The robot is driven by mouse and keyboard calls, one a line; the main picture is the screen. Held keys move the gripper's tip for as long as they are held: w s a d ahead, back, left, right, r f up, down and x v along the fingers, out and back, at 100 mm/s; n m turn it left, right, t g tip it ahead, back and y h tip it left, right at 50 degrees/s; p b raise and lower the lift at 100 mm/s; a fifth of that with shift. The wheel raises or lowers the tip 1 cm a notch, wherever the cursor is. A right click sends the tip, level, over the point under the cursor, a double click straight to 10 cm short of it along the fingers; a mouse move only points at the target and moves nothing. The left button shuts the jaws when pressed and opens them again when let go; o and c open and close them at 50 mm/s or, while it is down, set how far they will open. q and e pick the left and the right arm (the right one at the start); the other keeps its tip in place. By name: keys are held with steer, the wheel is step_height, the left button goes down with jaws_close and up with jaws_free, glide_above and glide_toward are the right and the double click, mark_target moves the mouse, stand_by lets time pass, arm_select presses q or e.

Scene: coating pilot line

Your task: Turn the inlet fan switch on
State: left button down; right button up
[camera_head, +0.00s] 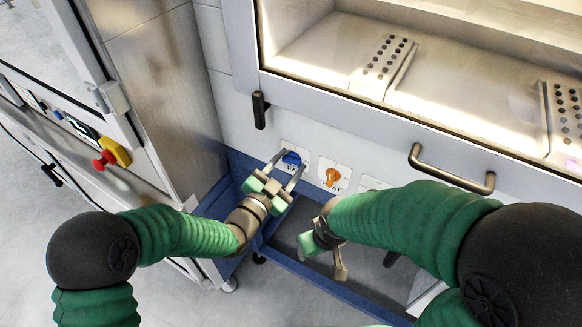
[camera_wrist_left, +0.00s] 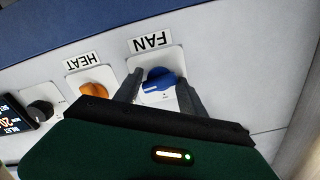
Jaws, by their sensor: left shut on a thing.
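The fan switch is a blue rotary knob (camera_head: 291,158) on a white plate low on the cabinet front. In the left wrist view the blue knob (camera_wrist_left: 159,80) sits beside the label FAN, which appears upside down. My left gripper (camera_head: 285,165) has its two fingers on either side of the knob and is shut on it. The fingers (camera_wrist_left: 163,88) also show around the knob in the left wrist view. My right gripper (camera_head: 325,250) hangs below the panel, away from the knob; its fingers are partly hidden and their opening is unclear.
An orange HEAT knob (camera_head: 332,177) is just right of the fan knob, and a black knob (camera_wrist_left: 39,110) lies beyond it. A dark handle (camera_head: 452,170) juts from the cabinet. A red emergency button (camera_head: 104,160) is on the left machine. A blue frame (camera_head: 322,285) runs below.

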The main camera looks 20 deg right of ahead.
arm_select(q)
steer(key=c, duration=1.1)
jaws_free()
steer(key=shift+m, duration=0.3)
steer(key=o, duration=0.5)
steer(key=shift+w, duration=0.1)
arm_select(e)
steer(key=shift+f, duration=0.2)
arm_select(q)
steer(key=v, duration=0.6)
steer(key=shift+a, duration=0.1)
